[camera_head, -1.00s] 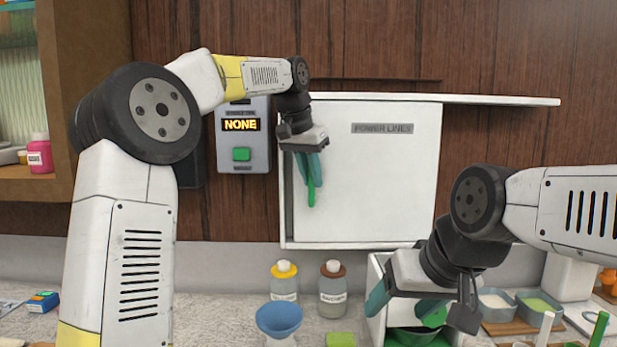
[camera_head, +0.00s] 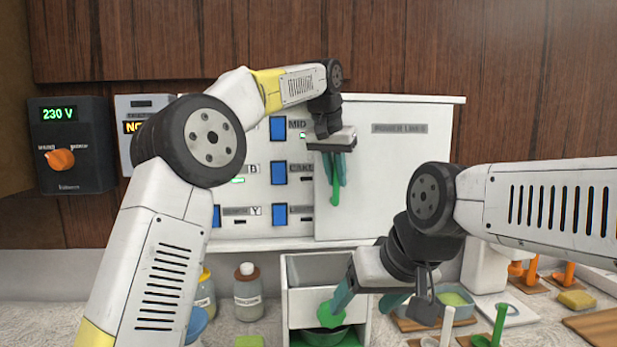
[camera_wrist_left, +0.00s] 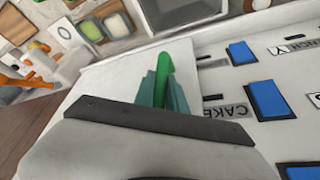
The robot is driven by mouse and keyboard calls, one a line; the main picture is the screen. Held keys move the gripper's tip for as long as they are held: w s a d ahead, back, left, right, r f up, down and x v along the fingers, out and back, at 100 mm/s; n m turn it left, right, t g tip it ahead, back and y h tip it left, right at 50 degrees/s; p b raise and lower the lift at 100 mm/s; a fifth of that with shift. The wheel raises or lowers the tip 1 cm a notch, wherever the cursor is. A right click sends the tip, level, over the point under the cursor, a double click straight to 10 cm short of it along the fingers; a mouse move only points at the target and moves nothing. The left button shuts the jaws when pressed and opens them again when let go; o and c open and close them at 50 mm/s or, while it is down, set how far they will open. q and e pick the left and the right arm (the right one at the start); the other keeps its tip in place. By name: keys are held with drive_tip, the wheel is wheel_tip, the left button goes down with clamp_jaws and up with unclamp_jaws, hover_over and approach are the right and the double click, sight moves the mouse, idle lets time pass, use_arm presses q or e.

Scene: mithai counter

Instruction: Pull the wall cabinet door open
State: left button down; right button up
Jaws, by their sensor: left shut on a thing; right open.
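The white wall cabinet door (camera_head: 400,165), labelled POWER LINES, covers the right part of the cabinet. The left part of the cabinet (camera_head: 250,205) is uncovered and shows blue switches and labels. My left gripper (camera_head: 335,172) is shut on the green door handle (camera_head: 335,198) at the door's left side. In the left wrist view the handle (camera_wrist_left: 164,75) sits between the teal fingers, with the white door (camera_wrist_left: 108,85) beside it. My right gripper (camera_head: 368,298) is open, low in front of the counter box, away from the door.
A dark 230 V panel (camera_head: 72,145) hangs at left. Trays and utensils (camera_head: 500,320) lie at right.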

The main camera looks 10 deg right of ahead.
use_arm(q)
drive_tip(key=shift+d+r, duration=0.1)
drive_tip(key=shift+d, duration=1.15)
drive_tip(key=c, duration=1.4)
unclamp_jaws()
drive_tip(key=shift+o, duration=0.2)
drive_tip(key=v, duration=0.7)
drive_tip(key=shift+r, duration=0.35)
drive_tip(key=shift+s+a, duration=0.1)
drive_tip(key=shift+a, duration=0.05)
